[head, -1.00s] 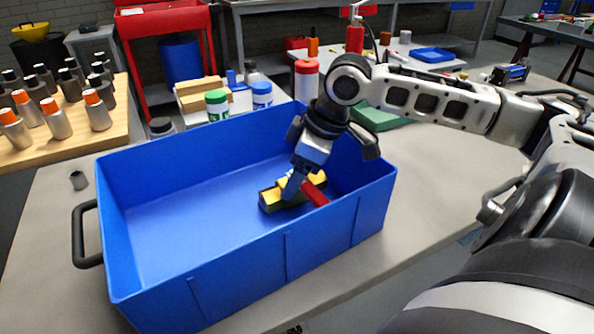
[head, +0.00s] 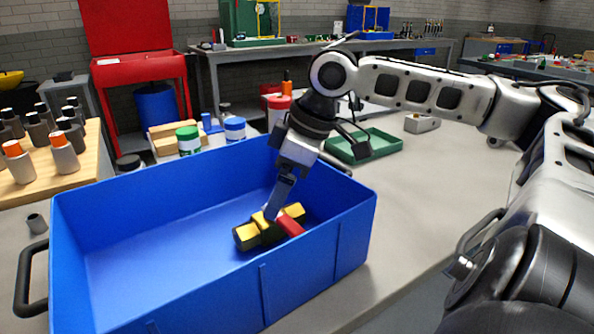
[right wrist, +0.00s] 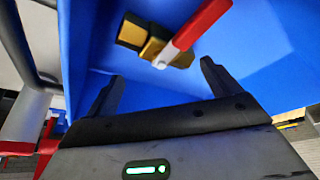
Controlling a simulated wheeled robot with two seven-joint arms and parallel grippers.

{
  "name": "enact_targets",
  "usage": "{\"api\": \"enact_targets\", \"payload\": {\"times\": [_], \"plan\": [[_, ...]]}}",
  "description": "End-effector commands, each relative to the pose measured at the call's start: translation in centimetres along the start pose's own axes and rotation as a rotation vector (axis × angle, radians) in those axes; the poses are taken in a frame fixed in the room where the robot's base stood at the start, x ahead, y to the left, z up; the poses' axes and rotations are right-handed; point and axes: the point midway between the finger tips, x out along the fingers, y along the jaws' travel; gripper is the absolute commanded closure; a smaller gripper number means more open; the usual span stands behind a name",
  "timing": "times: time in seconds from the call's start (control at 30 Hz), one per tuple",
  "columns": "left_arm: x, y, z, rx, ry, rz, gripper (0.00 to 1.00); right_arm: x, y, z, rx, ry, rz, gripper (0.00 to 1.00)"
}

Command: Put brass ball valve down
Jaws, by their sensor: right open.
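The brass ball valve (head: 262,231) lies on the floor of the blue crate (head: 205,309), towards its right end. It has a yellow brass body and a red lever handle. My right gripper (head: 272,210) reaches down into the crate just above the valve. In the right wrist view the valve (right wrist: 150,42) lies beyond the fingertips, and the open fingers (right wrist: 160,78) are apart with nothing between them. The handle's pale end points towards the gripper. My left gripper is not in view.
A green tray (head: 388,146) and a small grey block (head: 421,123) stand behind the crate to the right. A wooden board (head: 95,148) with several bottles is at left. The bench right of the crate is clear.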

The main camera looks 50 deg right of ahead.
Motion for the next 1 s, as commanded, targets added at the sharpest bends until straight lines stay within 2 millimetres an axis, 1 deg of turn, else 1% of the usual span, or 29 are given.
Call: {"api": "enact_targets", "payload": {"times": [0.03, 0.07, 0.1, 0.2, 0.3, 0.4, 0.53, 1.0], "plan": [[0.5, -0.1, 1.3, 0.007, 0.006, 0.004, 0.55, -0.4, 0.2, 0.3, 0.0, 0.003, 0.013, 0.11], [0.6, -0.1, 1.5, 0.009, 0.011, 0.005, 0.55, -1.0, 0.1, 0.4, 0.0, 0.004, 0.013, 0.11], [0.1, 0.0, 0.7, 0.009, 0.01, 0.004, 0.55, -2.7, 0.0, -0.1, 0.001, 0.007, 0.007, 0.11], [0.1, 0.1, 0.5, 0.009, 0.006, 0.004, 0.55, -4.8, 0.0, -0.1, 0.0, 0.008, 0.004, 0.11], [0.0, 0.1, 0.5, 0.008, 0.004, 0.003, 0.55, -6.2, 0.0, -0.1, 0.001, 0.004, 0.002, 0.11], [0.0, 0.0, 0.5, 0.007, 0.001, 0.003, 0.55, -7.1, -0.1, -0.1, 0.0, 0.003, 0.001, 0.11], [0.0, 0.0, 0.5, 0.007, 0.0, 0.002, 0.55, -7.5, -0.1, 0.0, 0.0, 0.001, 0.0, 0.11], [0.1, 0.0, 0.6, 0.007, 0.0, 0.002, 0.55, -7.5, -0.1, 0.0, 0.0, 0.001, -0.001, 0.11]]}}
